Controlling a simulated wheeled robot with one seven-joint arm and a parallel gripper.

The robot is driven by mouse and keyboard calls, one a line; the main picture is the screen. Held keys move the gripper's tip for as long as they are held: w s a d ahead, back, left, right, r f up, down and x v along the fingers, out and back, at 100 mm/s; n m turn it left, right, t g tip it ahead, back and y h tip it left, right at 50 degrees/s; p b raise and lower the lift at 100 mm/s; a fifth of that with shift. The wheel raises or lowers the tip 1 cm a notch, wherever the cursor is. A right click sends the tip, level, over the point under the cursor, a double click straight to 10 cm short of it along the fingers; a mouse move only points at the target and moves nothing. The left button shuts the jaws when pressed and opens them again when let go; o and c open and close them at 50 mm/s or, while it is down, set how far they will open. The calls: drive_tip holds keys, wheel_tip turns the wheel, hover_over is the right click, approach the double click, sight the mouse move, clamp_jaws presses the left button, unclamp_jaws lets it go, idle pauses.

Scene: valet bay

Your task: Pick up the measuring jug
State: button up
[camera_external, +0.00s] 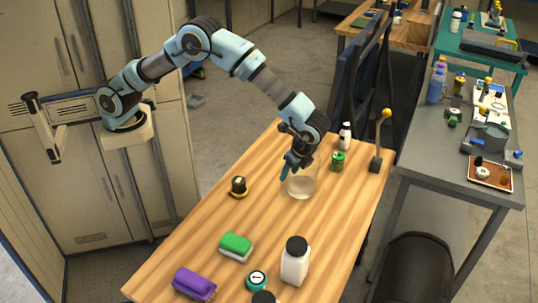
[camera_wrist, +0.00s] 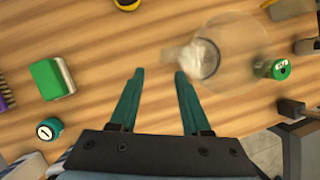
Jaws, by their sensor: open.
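The measuring jug (camera_external: 303,188) is clear and see-through, and it stands on the wooden table, close to my gripper (camera_external: 289,173). In the wrist view the jug (camera_wrist: 235,55) shows beyond the fingertips and to the right, with a pale spout or handle part toward the fingers. My gripper (camera_wrist: 158,72) is open, with two teal fingers apart and nothing between them but table. The jug is outside the fingers. Whether a finger touches it I cannot tell.
A green can (camera_external: 338,162) and a small white bottle (camera_external: 345,136) stand behind the jug. A lever with a yellow knob (camera_external: 386,114) is at the right edge. A black-and-yellow item (camera_external: 238,186), green brush (camera_external: 236,245), purple brush (camera_external: 194,283) and white bottle (camera_external: 294,264) are nearer. The table's middle is clear.

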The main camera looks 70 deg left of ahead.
drive_tip(key=p, duration=0.2)
hover_over(283, 195)
drive_tip(key=d, duration=0.1)
drive_tip(key=f, duration=0.4)
drive_tip(key=shift+w+d+f, duration=0.15)
drive_tip(key=shift+d+f, duration=0.05)
drive_tip(key=shift+f, duration=0.2)
drive_tip(key=shift+w+p+x, duration=0.15)
drive_tip(key=shift+p+x, duration=0.4)
drive_tip(key=shift+x, duration=0.85)
drive_tip(key=shift+w+p+x, duration=0.2)
drive_tip(key=shift+p+x, duration=0.35)
drive_tip(key=shift+x, duration=0.8)
drive_tip(key=shift+s, duration=0.1)
drive_tip(key=shift+c, duration=0.2)
clamp_jaws()
drive_tip(key=shift+d, duration=0.1)
